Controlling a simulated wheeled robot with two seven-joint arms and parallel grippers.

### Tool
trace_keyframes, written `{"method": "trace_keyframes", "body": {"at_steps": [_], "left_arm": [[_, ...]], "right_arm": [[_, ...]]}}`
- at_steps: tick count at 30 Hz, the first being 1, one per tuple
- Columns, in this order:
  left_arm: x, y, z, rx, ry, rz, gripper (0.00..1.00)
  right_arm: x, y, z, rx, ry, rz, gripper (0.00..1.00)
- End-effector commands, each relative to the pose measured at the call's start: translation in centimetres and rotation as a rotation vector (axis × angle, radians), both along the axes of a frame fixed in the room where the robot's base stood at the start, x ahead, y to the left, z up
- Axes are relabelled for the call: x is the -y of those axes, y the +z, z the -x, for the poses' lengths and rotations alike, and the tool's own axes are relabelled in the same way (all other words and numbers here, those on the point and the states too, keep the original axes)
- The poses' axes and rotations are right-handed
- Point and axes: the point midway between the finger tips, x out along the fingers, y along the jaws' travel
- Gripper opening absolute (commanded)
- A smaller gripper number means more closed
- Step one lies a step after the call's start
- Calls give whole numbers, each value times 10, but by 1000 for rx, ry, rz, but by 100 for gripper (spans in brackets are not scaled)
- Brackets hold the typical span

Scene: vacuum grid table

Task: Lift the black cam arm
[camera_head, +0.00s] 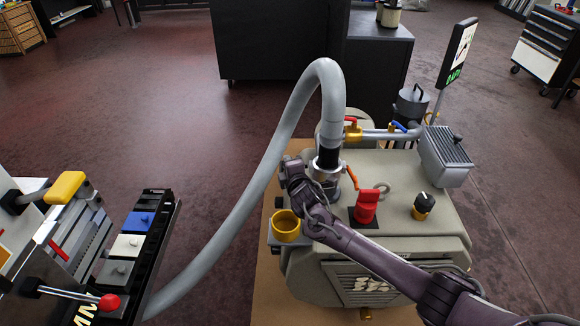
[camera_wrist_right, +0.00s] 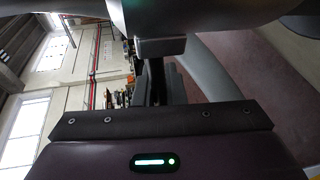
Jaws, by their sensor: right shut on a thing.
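A grey hose (camera_head: 325,85) ends in a black cuff (camera_head: 327,158) and a metal coupling (camera_head: 328,172) on top of the beige pump (camera_head: 400,165). An orange cam arm (camera_head: 351,177) shows on the coupling's right side. My right gripper (camera_head: 304,176) is at the coupling's left side, shut on what seems to be the black cam arm, which it mostly hides. In the right wrist view, the gripper's dark fingers (camera_wrist_right: 156,82) reach up to a grey part close to the curved surface at the top. The cam arm cannot be clearly told there. My left gripper is not in view.
A red switch (camera_head: 366,205), a black and yellow knob (camera_head: 422,206) and a yellow cup (camera_head: 286,226) stand close around my right arm. A valve pipe (camera_head: 385,135) runs behind the coupling. A panel with a red ball lever (camera_head: 108,302) is at lower left.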

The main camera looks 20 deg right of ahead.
Motion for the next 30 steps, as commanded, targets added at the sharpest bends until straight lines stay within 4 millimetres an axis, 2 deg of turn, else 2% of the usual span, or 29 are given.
{"method": "trace_keyframes", "body": {"at_steps": [1, 9, 22, 23, 27, 30], "left_arm": [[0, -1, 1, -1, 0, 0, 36], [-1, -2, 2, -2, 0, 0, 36], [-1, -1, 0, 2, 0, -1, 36], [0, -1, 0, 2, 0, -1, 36], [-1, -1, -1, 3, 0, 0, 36], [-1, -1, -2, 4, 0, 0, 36]], "right_arm": [[-5, -3, 2, -2, 9, -20, 0], [-6, 1, 2, 15, 10, -81, 0], [-6, 2, 2, 18, 12, -89, 0], [-6, 2, 2, 18, 12, -89, 12], [-6, 3, 1, 20, 11, -88, 30], [-6, 4, 1, 22, 11, -89, 33]]}}
